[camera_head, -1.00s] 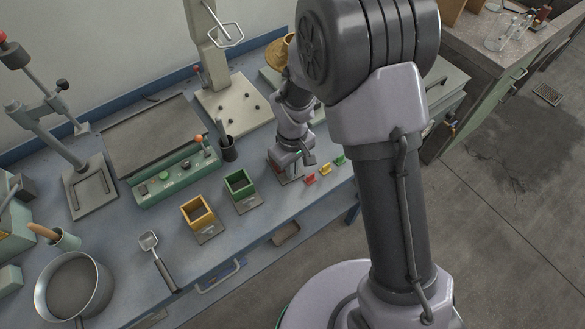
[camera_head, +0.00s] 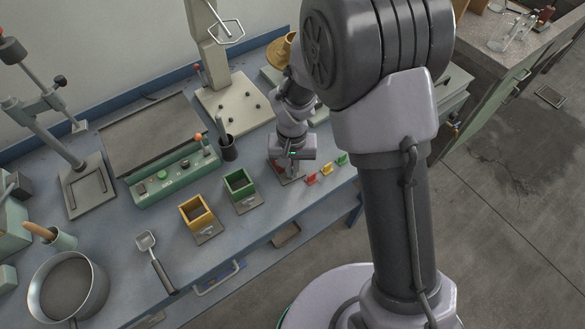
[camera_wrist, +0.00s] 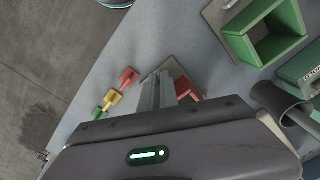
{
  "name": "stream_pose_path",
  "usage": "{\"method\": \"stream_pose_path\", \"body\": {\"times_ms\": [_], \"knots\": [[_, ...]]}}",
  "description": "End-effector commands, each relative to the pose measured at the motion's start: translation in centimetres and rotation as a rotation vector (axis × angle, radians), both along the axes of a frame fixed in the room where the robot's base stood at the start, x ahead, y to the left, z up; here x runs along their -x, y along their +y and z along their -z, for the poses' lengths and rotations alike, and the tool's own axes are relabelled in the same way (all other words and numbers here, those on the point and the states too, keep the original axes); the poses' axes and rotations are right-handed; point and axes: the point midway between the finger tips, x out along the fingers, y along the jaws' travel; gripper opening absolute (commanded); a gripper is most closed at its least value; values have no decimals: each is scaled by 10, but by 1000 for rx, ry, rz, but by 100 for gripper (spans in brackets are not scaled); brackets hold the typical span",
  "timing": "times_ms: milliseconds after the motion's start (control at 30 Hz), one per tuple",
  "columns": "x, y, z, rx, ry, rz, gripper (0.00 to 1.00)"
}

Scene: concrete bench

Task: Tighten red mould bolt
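The red mould (camera_head: 277,166) stands on a grey base plate on the blue bench and is mostly hidden by my gripper. In the wrist view a red part of it (camera_wrist: 187,88) shows just right of the fingers. My gripper (camera_head: 289,176) points down over this mould. In the wrist view its two narrow fingers (camera_wrist: 164,76) are close together, with no object visible between them. The mould's bolt cannot be made out, and contact with it cannot be judged. A small red piece (camera_head: 311,179) lies near the bench's front edge, right of the mould; it also shows in the wrist view (camera_wrist: 129,77).
Small yellow (camera_head: 327,169) and green (camera_head: 342,159) pieces line up beside the red one. The green mould (camera_head: 239,184) and yellow mould (camera_head: 196,214) stand to the left. A dark cup with tools (camera_head: 228,149) stands behind. A scoop (camera_head: 154,260) and pan (camera_head: 68,288) lie further left.

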Motion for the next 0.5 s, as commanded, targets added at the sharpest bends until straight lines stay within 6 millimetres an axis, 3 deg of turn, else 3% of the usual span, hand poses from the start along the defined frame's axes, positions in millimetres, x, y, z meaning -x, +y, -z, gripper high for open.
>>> {"method": "stream_pose_path", "body": {"times_ms": [500], "knots": [[0,0,0,0,0,35,0]]}}
